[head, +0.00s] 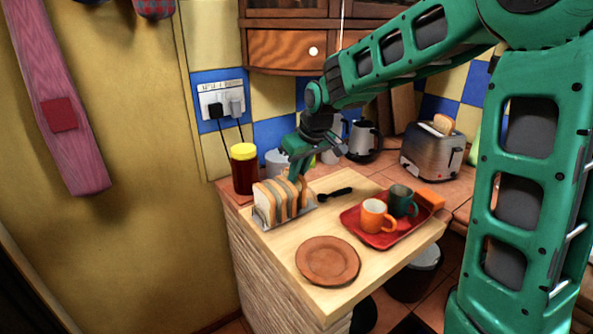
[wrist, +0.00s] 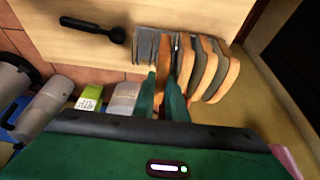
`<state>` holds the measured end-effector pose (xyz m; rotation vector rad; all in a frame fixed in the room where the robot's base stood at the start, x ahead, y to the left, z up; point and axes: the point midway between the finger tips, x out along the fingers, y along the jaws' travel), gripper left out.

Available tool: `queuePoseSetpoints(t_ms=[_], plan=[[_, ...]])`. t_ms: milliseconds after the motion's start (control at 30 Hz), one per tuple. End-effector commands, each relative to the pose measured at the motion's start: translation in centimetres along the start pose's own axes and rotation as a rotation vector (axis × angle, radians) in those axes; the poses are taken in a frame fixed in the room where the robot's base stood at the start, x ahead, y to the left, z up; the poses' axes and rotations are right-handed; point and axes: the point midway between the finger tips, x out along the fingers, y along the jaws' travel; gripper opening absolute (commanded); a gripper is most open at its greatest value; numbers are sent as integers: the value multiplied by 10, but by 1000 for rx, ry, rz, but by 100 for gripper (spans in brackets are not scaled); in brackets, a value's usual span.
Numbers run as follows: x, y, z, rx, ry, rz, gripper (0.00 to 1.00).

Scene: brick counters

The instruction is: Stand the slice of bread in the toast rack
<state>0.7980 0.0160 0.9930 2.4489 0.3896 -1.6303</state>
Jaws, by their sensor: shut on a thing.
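The toast rack (head: 266,224) stands on the wooden board at the counter's left corner. Several slices of bread (head: 268,200) stand upright in it; they fill the right part of the rack in the wrist view (wrist: 213,72). My gripper (head: 296,174) points down over the rack's back part. In the wrist view my gripper (wrist: 162,92) is shut on a slice of bread (wrist: 161,80), seen edge-on between the fingers. This slice is in line with the standing slices, at the rack's wires (wrist: 146,43). The fingers hide whether its lower edge rests in a slot.
A black spoon-like utensil (head: 335,193) lies beside the rack. A red tray (head: 384,239) with an orange mug (head: 373,216) and a green mug (head: 400,201) is to the right. A brown plate (head: 327,261) lies in front. A yellow-lidded jar (head: 244,172) stands behind left.

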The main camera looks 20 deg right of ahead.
Motion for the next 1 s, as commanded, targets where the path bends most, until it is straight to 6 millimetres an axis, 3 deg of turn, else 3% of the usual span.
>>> queuePoseSetpoints(t_ms=[433,467,533,833,1000], plan=[[3,0,2,0,0,0,0],[3,0,2,0,0,0,19],[3,0,2,1,0,0,33],[2,0,2,1,0,0,33],[-14,1,1,1,3,1,33]])
